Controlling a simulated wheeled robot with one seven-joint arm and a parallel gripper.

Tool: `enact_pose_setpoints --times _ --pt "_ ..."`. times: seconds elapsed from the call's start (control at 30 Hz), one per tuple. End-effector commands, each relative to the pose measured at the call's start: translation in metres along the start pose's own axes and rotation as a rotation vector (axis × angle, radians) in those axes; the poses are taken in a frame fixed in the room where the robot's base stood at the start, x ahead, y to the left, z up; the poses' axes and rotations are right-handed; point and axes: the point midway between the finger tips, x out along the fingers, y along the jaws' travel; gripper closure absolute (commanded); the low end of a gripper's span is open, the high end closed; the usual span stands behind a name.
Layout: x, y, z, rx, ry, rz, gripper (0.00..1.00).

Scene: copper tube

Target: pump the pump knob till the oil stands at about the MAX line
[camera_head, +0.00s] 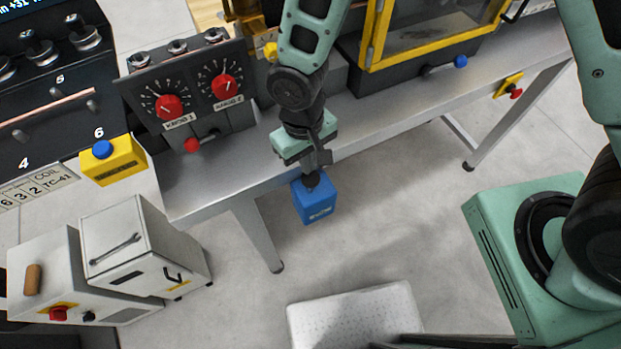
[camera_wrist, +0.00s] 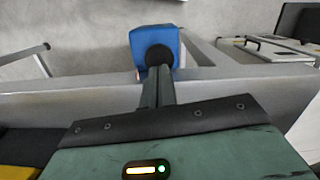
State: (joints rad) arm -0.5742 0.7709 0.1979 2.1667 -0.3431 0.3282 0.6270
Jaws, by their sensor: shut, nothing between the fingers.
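A blue box (camera_head: 318,204) is mounted at the front edge of the metal table, with a round black knob (camera_head: 312,181) on top. I take this black knob to be the pump knob. My gripper (camera_head: 314,170) points down, shut and empty, with its tips at or just over the knob. In the wrist view the shut fingers (camera_wrist: 158,86) reach toward the black knob (camera_wrist: 159,55) on the blue box (camera_wrist: 140,40); I cannot tell whether they touch it. No oil level or MAX line can be made out in either view.
The metal table (camera_head: 215,185) carries a panel with two red dials (camera_head: 197,95) at left and a yellow-framed case (camera_head: 425,30) at right. A yellow box with a blue button (camera_head: 113,160) and white cabinets (camera_head: 145,245) stand left. Floor around the blue box is clear.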

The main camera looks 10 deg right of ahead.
Motion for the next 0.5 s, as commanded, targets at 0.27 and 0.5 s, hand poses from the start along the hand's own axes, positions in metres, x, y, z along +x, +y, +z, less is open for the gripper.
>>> enact_pose_setpoints --times 0.27,0.5 --pt "0.0095 0.0 0.0002 0.0 0.0 0.0 1.0" --pt "0.0107 0.0 0.0 0.0 0.0 0.0 1.0"
